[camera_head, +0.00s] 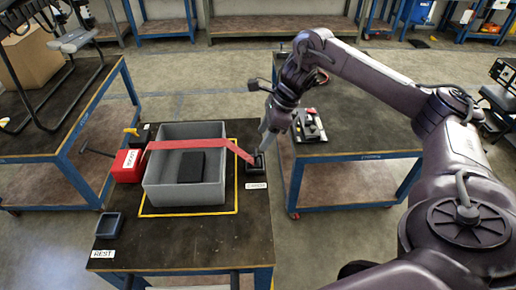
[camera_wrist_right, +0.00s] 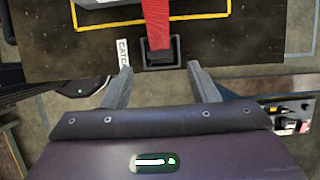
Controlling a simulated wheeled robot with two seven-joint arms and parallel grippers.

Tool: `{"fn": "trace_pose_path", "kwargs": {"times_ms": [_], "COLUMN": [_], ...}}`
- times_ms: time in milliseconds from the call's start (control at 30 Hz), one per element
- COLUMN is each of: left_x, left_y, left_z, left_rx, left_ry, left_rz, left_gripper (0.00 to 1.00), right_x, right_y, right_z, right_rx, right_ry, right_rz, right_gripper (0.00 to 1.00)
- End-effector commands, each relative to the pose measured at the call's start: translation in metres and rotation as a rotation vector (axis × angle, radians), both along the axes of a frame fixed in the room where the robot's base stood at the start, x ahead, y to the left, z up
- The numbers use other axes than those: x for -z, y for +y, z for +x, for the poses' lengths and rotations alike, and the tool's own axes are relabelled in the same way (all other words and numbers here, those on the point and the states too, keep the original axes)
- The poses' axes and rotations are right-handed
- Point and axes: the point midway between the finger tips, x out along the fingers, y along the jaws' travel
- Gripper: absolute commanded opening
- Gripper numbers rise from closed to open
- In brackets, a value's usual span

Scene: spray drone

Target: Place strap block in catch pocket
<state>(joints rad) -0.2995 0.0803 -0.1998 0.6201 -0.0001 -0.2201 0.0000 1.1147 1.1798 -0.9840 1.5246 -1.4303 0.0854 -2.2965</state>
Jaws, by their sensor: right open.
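The red strap (camera_head: 190,144) runs from a red box across the grey bin to the catch pocket (camera_head: 264,168), a small black-rimmed holder beside the CATCH label. In the right wrist view the strap (camera_wrist_right: 156,18) ends at a dark strap block (camera_wrist_right: 160,55), which appears to sit inside the pocket's frame (camera_wrist_right: 179,50). How deep it sits I cannot tell. My right gripper (camera_head: 265,140) is just above the pocket. In the wrist view its two fingers (camera_wrist_right: 160,74) are spread apart, one on each side of the pocket, with nothing between the tips. My left gripper is not in view.
The grey bin (camera_head: 152,188), holding a dark block (camera_head: 191,166), stands inside a yellow outline. The red box (camera_head: 127,166) is left of it. An empty REST pocket (camera_head: 109,226) is at front left. Another table (camera_head: 360,130) stands at right across a gap.

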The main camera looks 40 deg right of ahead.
Motion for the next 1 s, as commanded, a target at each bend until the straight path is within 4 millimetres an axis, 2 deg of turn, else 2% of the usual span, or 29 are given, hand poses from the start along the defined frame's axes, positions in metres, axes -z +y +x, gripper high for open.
{"fn": "trace_pose_path", "kwargs": {"times_ms": [67, 100, 233, 1000], "left_x": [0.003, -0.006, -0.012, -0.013], "left_y": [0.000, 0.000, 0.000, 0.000], "left_z": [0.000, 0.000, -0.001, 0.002], "left_rx": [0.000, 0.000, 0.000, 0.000], "left_ry": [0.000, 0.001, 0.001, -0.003], "left_rz": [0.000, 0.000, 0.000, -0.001], "left_gripper": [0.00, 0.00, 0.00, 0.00], "right_x": [-0.015, -0.026, -0.037, -0.039], "right_y": [-0.005, -0.008, -0.012, -0.014], "right_z": [-0.002, -0.004, -0.007, -0.009], "right_rx": [0.002, 0.002, 0.001, 0.000], "right_ry": [-0.005, -0.004, -0.002, 0.000], "right_rz": [-0.001, -0.001, -0.001, 0.000], "right_gripper": [0.54, 0.54, 0.54, 0.54]}}
